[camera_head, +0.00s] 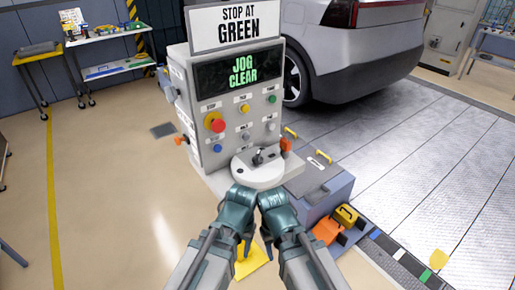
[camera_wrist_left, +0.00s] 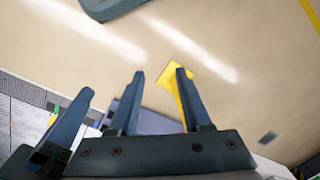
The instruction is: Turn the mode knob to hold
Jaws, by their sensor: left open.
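The grey control console (camera_head: 205,160) stands ahead, with a screen (camera_head: 240,70) reading "JOG CLEAR". Its face carries two grey knobs, one near the middle (camera_head: 245,137) and one to the right (camera_head: 271,127). Their labels are too small to read, so I cannot tell which is the mode knob or where it points. My left gripper (camera_head: 245,246) hangs low in front of the console, away from the knobs. In the left wrist view its fingers (camera_wrist_left: 159,74) are apart and empty, over the floor. My right arm is beside it; its gripper is mostly hidden.
The console also has a red stop button (camera_head: 216,122), blue (camera_head: 217,148), yellow (camera_head: 244,107) and green (camera_head: 272,99) buttons. A round white ledge (camera_head: 262,174) with a black lever (camera_head: 258,157) juts out below. A blue-grey box (camera_head: 318,185) stands right; a car (camera_head: 365,45) behind.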

